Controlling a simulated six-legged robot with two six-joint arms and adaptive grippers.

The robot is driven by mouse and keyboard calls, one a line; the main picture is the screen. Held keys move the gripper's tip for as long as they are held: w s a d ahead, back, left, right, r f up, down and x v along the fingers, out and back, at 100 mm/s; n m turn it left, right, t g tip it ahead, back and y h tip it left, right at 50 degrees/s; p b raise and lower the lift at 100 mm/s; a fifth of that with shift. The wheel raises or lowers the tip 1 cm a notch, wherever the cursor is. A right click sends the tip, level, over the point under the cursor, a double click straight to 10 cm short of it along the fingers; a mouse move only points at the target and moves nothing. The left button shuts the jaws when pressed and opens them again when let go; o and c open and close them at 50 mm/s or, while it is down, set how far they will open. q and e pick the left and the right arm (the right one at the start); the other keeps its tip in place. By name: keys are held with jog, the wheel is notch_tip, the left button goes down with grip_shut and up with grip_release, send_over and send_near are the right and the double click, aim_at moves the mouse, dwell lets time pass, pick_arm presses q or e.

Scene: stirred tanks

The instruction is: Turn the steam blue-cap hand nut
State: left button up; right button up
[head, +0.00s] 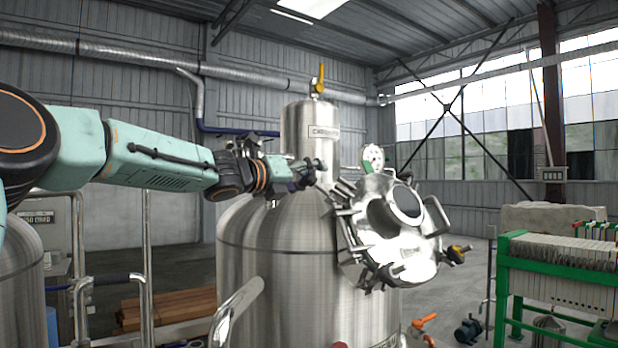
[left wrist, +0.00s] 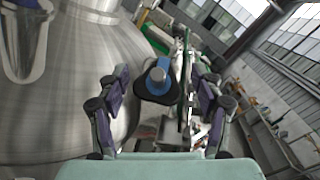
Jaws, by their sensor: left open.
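The hand nut (left wrist: 152,88) shows in the left wrist view as a dark, rounded three-sided knob with a blue cap and a grey stud end. My left gripper (left wrist: 160,76) is open, with one finger on each side of the nut and visible gaps between. In the head view my left gripper (head: 306,174) is at the left edge of the steel tank's round hatch (head: 410,245). I cannot make out the blue cap there. My right gripper is in neither view.
The steel tank (head: 270,265) stands below my left arm, with a narrower column (head: 309,130) behind the gripper. A yellow-handled valve (head: 320,82) tops the column.

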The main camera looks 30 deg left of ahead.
pick_arm(q)
jog(key=shift+s+a, duration=0.15)
jog(key=shift+s, duration=0.1)
jog(key=shift+c, duration=0.6)
jog(key=shift+w+d+f, duration=0.15)
jog(key=shift+w, duration=0.25)
jog(key=shift+w+d+f, duration=0.15)
jog(key=shift+w, duration=0.25)
jog(key=c, duration=0.5)
jog(key=shift+s+a+r, duration=0.1)
jog(key=shift+s, duration=0.05)
jog(key=c, duration=0.5)
jog(key=shift+c, duration=0.2)
